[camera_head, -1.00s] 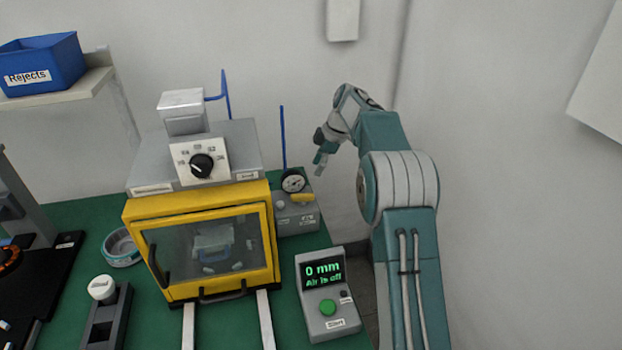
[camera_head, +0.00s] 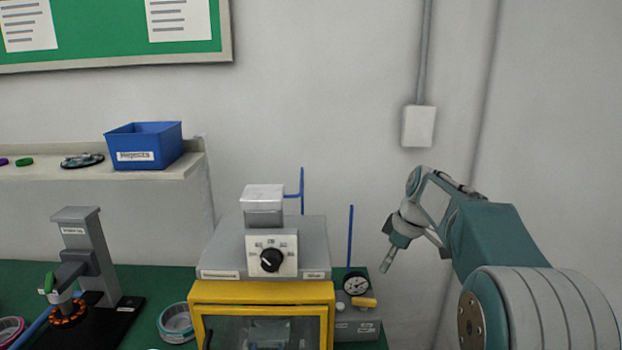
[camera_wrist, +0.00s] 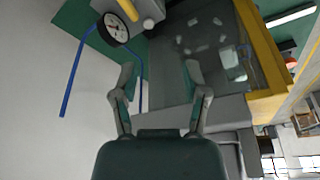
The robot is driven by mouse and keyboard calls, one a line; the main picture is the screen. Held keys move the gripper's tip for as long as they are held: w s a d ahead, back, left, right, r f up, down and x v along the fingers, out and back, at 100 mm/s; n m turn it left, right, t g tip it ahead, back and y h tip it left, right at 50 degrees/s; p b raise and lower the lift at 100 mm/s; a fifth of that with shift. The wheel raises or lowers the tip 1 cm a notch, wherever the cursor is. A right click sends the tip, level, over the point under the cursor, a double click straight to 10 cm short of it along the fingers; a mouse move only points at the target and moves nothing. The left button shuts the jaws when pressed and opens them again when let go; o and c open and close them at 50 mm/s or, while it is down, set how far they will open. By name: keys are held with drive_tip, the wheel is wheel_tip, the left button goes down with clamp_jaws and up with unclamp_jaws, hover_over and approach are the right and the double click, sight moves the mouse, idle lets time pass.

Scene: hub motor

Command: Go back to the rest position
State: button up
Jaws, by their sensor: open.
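My gripper (camera_head: 391,253) hangs in the air to the right of the yellow-framed machine, in front of the bare wall. In the wrist view its two fingers (camera_wrist: 160,85) are spread apart with nothing between them. My arm is folded, with the gripper pointing down and to the left in the head view. The machine (camera_head: 262,292) has a grey top with a black dial and a yellow door frame around a clear window. A pressure gauge unit (camera_head: 357,330) with a yellow lever stands beside it, below my gripper.
Two thin blue rods (camera_head: 350,238) rise near the machine. The wall at right has a white box (camera_head: 419,126).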

drive_tip(key=s+a+r+m+h, duration=0.1)
drive_tip(key=s+r+m, duration=0.25)
drive_tip(key=s, duration=0.55)
drive_tip(key=s+f+m+t+h, duration=0.1)
drive_tip(key=s+m, duration=0.3)
drive_tip(key=s, duration=0.8)
drive_tip(key=s+a+f+m+t+h, duration=0.1)
drive_tip(key=s+f+m+t, duration=0.1)
drive_tip(key=s, duration=1)
drive_tip(key=shift+s+a+f+m+t, duration=0.25)
drive_tip(key=shift+f+m+t, duration=0.15)
drive_tip(key=shift+f+m, duration=0.7)
